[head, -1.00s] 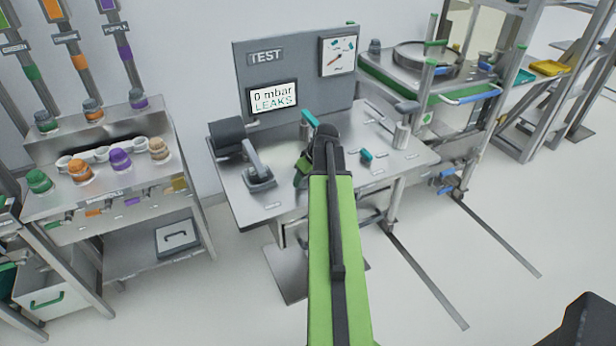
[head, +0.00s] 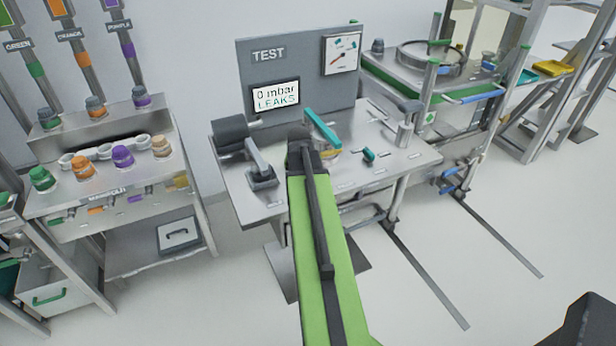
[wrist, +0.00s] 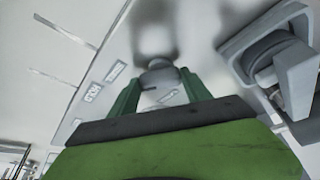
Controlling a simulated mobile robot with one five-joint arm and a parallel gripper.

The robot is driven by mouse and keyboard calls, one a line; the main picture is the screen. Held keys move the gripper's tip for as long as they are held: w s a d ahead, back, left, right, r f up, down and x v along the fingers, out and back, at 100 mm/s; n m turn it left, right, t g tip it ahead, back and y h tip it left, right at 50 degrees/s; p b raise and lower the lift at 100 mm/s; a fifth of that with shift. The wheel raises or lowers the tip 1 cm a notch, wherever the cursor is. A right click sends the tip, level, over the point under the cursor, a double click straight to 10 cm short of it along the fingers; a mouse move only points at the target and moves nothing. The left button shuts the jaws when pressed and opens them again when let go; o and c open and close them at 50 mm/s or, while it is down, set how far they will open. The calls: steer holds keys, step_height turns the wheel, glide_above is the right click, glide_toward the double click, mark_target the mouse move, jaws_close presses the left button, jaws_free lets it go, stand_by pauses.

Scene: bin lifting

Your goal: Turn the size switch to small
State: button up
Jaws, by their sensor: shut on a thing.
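In the wrist view, my gripper (wrist: 160,88) has one green finger on each side of a dark grey round knob (wrist: 158,74), and it is shut on it. The knob stands on the light metal bench top among small label plates. I take it to be the size switch, but no legible label shows its name or position. In the head view, the end of my arm (head: 302,140) is over the left-middle of the test bench (head: 345,180) and hides the fingers and the knob.
A teal lever (head: 323,128) lies just right of my arm's end, with a small teal knob (head: 368,155) farther right. A grey clamp-like fixture (head: 260,172) stands to the left. Behind is the TEST panel (head: 300,65), its screen (head: 275,96) reading "0 mbar LEAKS".

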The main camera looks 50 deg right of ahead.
steer(key=shift+d+m+g+h, duration=0.15)
steer(key=shift+m+g+h, duration=0.15)
steer(key=shift+m, duration=0.7)
steer(key=o, duration=1.4)
steer(key=shift+c, duration=0.2)
steer(key=p+v, duration=1.6)
steer(key=v, duration=0.1)
steer(key=shift+r, duration=0.2)
